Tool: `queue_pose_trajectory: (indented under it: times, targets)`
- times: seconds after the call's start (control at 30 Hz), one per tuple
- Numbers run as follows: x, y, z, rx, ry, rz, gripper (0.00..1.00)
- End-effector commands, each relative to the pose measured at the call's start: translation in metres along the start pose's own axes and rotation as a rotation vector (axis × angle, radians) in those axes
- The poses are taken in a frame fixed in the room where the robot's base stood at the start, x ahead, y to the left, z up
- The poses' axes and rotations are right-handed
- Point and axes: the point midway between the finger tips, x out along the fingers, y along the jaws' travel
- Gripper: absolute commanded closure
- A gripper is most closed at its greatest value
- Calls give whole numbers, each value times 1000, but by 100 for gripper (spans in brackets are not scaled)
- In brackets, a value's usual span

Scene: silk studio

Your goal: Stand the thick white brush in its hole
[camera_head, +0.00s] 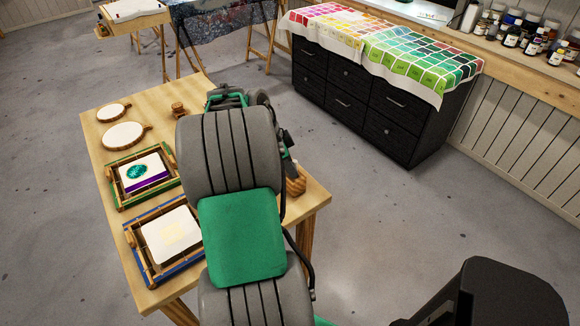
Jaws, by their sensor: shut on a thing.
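My arm reaches over the wooden table (100,116) and covers much of its middle and right side. My gripper's fingers are hidden behind the arm; only dark wrist parts show at its far end and right side. I cannot see the thick white brush. A rounded wooden piece (296,184) shows partly at the arm's right edge, near the table's right corner. I cannot tell whether it has the brush holes. A small wooden block (178,108) stands left of the wrist.
Two round framed hoops (124,135) and two wooden frames, one green-edged (143,174) and one blue-edged (172,236), lie along the table's left side. A black drawer cabinet (350,105) stands at the right back. Open floor lies between it and the table.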

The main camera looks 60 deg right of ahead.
Motion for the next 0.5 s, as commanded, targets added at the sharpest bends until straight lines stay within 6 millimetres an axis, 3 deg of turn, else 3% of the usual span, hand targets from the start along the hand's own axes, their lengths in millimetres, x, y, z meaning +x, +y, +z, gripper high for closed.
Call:
queue_pose_trajectory:
  times: [0.1,0.13,0.4,0.5]
  targets:
    - [2,0,1,0,0,0,100]
    - [1,0,1,0,0,0,83]
    - [1,0,0,0,0,0,61]
    - [1,0,0,0,0,0,60]
